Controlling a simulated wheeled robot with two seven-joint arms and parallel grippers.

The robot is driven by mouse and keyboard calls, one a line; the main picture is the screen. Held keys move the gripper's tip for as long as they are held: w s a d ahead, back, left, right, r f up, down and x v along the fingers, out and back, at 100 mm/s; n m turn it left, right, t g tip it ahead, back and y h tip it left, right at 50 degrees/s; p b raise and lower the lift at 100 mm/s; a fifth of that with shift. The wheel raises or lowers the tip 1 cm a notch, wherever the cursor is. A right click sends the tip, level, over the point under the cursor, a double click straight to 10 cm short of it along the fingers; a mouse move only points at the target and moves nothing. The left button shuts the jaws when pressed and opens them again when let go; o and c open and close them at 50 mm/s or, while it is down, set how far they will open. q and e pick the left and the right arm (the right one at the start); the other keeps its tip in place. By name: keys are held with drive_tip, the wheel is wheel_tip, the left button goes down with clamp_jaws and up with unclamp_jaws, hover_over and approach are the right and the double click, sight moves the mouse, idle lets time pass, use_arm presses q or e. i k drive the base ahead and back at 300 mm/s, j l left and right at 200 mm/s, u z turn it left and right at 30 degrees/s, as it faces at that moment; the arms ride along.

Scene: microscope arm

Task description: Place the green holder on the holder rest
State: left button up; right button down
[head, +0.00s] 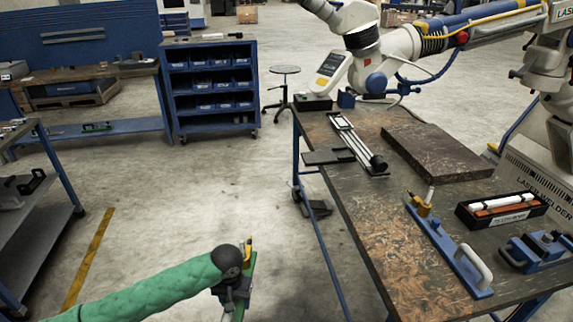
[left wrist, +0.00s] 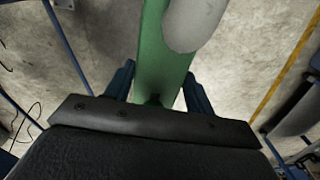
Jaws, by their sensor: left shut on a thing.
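My left gripper (head: 232,293) is at the bottom of the head view, in front of the workbench's left side and off the tabletop. It is shut on the green holder (left wrist: 155,60), which shows as a flat green bar between the two blue fingers in the left wrist view. A pale rounded handle (left wrist: 195,20) is on the bar. In the head view only a small part of the green holder (head: 250,266) shows, with a yellow part at its upper end; my gripper hides much of it. I cannot tell for certain which bench item is the holder rest. My right gripper is not in view.
On the workbench (head: 385,235) are a blue holder (head: 455,255) with a white handle, a blue fixture (head: 538,250), a black case (head: 500,210), a dark stone slab (head: 435,150) and a rail device (head: 355,145). The front-left tabletop is clear. A microscope arm (head: 400,45) stands behind.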

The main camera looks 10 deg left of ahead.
sight(316, 156)
drive_tip(key=i+j, duration=0.15)
drive_tip(key=j, duration=0.2)
drive_tip(key=i+j, duration=0.1)
drive_tip(key=j, duration=0.25)
drive_tip(key=i+j, duration=0.15)
drive_tip(key=j, duration=0.2)
drive_tip(key=i+j, duration=0.1)
drive_tip(key=j, duration=0.25)
drive_tip(key=i+j, duration=0.15)
drive_tip(key=j, duration=0.2)
drive_tip(key=i+j, duration=0.1)
drive_tip(key=j, duration=0.25)
drive_tip(key=i+j+z, duration=0.1)
drive_tip(key=j+z, duration=0.6)
drive_tip(key=z, duration=0.2)
drive_tip(key=i+j, duration=0.05)
